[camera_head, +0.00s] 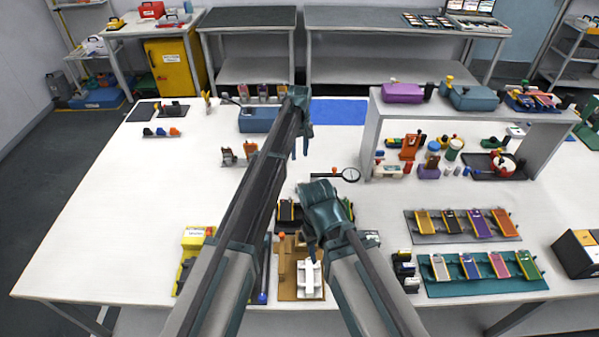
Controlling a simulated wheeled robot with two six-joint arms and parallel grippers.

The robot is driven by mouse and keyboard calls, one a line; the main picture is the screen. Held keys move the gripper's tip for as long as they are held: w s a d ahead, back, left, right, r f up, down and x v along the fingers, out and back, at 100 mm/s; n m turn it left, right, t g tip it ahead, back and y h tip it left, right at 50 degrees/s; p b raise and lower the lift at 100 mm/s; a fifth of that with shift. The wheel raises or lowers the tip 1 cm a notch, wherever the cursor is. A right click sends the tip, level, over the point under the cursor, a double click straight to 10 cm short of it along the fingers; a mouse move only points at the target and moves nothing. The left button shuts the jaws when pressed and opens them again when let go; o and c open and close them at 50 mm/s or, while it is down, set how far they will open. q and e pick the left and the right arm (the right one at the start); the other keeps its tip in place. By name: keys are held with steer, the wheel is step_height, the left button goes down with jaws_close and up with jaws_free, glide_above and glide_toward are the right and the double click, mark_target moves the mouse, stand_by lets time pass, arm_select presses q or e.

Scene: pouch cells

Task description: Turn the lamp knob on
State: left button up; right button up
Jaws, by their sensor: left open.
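I cannot make out a lamp knob for certain. A ring-shaped magnifier (350,175) on a short dark arm, with a small orange part beside it, lies on the white table right of my left arm. A blue box (257,119) with a thin dark arm at its left stands at the back; my left arm covers its right end. My left gripper (299,146) points down over the table just right of this box, open and with nothing seen between its fingers. My right arm's dark wrist (325,212) is nearer, over the front middle; its fingertips are not clear.
A raised shelf (372,130) with bottles and tools stands on the right. Trays of coloured pouch cells (480,272) lie at the front right. A brown board (288,290) with a white fixture lies under my arms. The table's left side (110,220) is mostly free.

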mark_target(300, 181)
arm_select(q)
steer(key=shift+s+f, duration=0.15)
arm_select(e)
steer(key=shift+s+f, duration=0.1)
steer(key=shift+f, duration=0.1)
arm_select(q)
step_height(300, 181, down, 14)
steer(key=b, duration=1.4)
steer(key=shift+r, duration=0.2)
arm_select(e)
step_height(300, 181, down, 14)
steer(key=shift+r, duration=0.2)
steer(key=shift+r, duration=0.1)
arm_select(q)
jaws_close()
